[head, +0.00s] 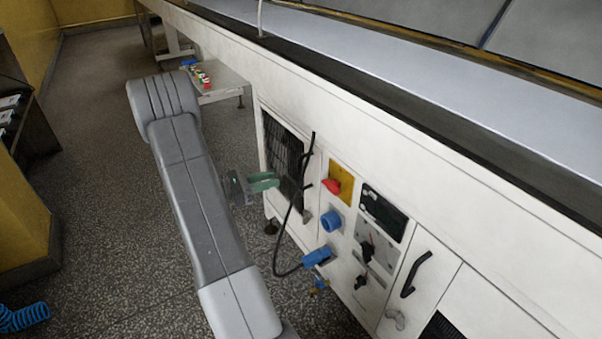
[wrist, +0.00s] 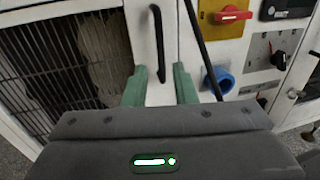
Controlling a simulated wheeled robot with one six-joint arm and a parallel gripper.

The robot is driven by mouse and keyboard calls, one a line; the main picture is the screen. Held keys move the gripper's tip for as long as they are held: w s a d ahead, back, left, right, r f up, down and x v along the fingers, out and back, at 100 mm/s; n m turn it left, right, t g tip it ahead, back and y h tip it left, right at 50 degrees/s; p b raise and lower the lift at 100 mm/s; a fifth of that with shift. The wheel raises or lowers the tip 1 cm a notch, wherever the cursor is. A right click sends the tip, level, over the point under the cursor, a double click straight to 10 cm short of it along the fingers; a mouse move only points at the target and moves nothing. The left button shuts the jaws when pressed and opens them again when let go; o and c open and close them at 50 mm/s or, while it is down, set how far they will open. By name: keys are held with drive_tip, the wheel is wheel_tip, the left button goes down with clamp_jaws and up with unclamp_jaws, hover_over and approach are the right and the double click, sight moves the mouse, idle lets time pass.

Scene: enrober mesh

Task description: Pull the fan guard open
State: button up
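The fan guard (wrist: 38,72) is a white-framed door with a dark barred grille; in the head view it (head: 283,150) is at the left end of the machine's front and looks shut. Its black bar handle (wrist: 158,40) stands upright on the right frame. My gripper (wrist: 160,86) is open, with green fingers apart and nothing held. The handle's lower end shows between the fingertips in the wrist view; I cannot tell its depth from them. In the head view my gripper (head: 264,181) is in front of the guard's lower part.
A black cable (wrist: 200,45) passes close to the right finger and runs to a blue plug (head: 316,257). A red switch on a yellow plate (head: 340,182) and a blue socket (head: 331,221) are to the right. Open speckled floor (head: 95,190) lies left of my arm.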

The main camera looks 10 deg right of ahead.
sight(301, 186)
drive_tip(key=d, duration=0.3)
drive_tip(key=w+d+b, duration=0.1)
drive_tip(key=d, duration=0.6)
drive_tip(key=shift+w+b, duration=0.25)
drive_tip(key=shift+b, duration=0.15)
drive_tip(key=shift+c, duration=0.5)
clamp_jaws()
